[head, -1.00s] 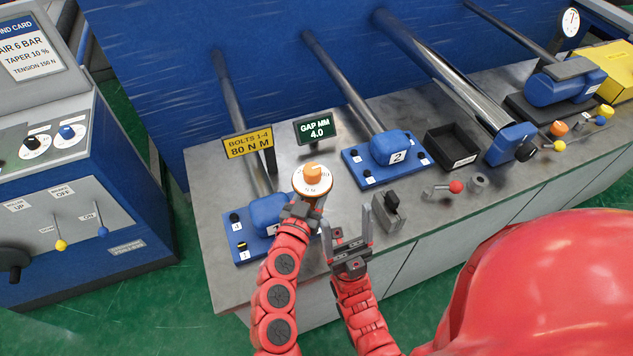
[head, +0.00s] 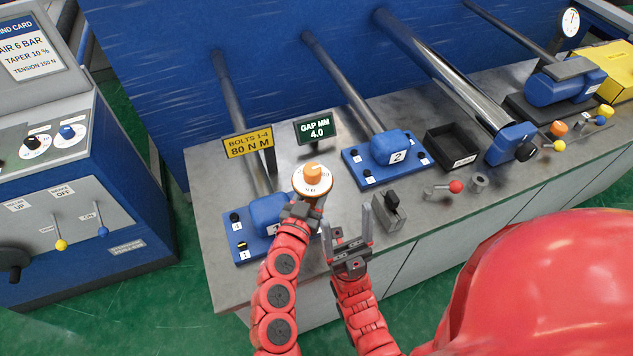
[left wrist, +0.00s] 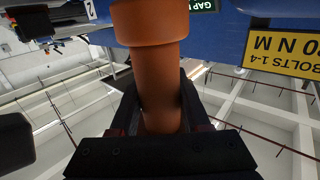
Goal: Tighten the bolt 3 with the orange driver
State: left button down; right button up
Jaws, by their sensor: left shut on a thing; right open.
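My left gripper (head: 302,211) is shut on the orange driver (head: 313,170), which has a white dial on top and stands over the right part of the front-left blue clamp block. In the left wrist view the driver (left wrist: 155,75) is a thick orange-brown cylinder between the fingers. The blue clamp block (head: 265,212) has dark bolts at its left end, a rear one (head: 234,217) and a front one (head: 242,246) with a yellow mark. Its right bolts and the driver's tip are hidden by my arm and the driver. The bolt numbers are too small to read surely. My right gripper (head: 347,237) is open and empty.
A yellow sign (head: 248,146) reads "BOLTS 1-4 80 N M"; a gap display (head: 314,127) reads 4.0.

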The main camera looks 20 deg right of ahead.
aim_at(315, 165)
pick_arm(q)
jog(key=shift+s+f, duration=0.15)
jog(key=shift+f, duration=0.15)
jog(key=shift+w+r+p, duration=0.2)
jog(key=shift+r+p, duration=2.8)
jog(key=shift+r, duration=1.1)
jog(key=shift+f, duration=0.1)
